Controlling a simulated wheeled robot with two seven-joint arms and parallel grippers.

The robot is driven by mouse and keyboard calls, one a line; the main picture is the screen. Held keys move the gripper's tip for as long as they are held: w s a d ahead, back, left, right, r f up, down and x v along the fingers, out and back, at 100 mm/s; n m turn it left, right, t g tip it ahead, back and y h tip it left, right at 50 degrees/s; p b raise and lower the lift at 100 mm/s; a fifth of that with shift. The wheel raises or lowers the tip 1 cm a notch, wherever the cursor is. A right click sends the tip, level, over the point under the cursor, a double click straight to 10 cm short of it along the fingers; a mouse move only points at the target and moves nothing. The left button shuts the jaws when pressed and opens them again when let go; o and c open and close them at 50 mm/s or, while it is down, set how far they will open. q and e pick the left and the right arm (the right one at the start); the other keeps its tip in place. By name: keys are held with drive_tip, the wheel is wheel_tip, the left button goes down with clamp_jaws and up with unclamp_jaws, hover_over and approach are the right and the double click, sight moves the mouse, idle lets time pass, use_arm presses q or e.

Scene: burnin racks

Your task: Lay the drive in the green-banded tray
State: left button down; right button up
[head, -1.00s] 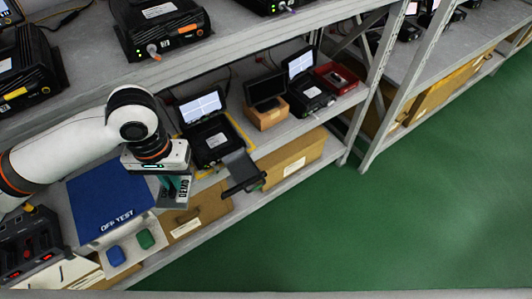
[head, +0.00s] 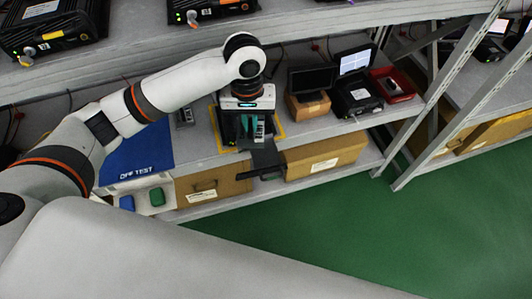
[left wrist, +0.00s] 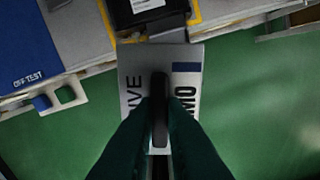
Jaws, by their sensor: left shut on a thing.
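I cannot make out a green-banded tray for certain. A green piece (head: 157,197) and a blue piece (head: 127,203) sit in a white holder left of the gripper. My right gripper is not in view.
The blue OFF TEST mat (head: 140,152) lies left on the shelf. A red tray (head: 378,76) and another unit (head: 357,96) stand right. Cardboard boxes (head: 325,160) fill the lower shelf. Green floor (head: 350,220) is clear.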

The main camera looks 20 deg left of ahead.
use_arm(q)
drive_tip(key=w+f+n, duration=0.1)
drive_tip(key=f, duration=0.1)
drive_tip(key=w+d+f+n, duration=0.1)
drive_tip(key=w+f, duration=0.1)
drive_tip(key=w+f+n+b, duration=0.1)
drive_tip(key=f, duration=0.1)
drive_tip(key=shift+w+d+f, duration=0.15)
drive_tip(key=shift+w+d, duration=0.2)
drive_tip(key=shift+w, duration=0.05)
hover_over(265, 154)
wheel_tip(265, 154, down, 7)
drive_tip(key=shift+a+r, duration=0.1)
drive_tip(key=shift+r, duration=0.1)
drive_tip(key=shift+f+b, duration=0.4)
drive_tip(key=shift+f, duration=1.75)
drive_tip(key=shift+f, duration=0.1)
drive_tip(key=c, duration=1.5)
unclamp_jaws()
wheel_tip(265, 154, up, 12)
drive_tip(key=p, duration=0.1)
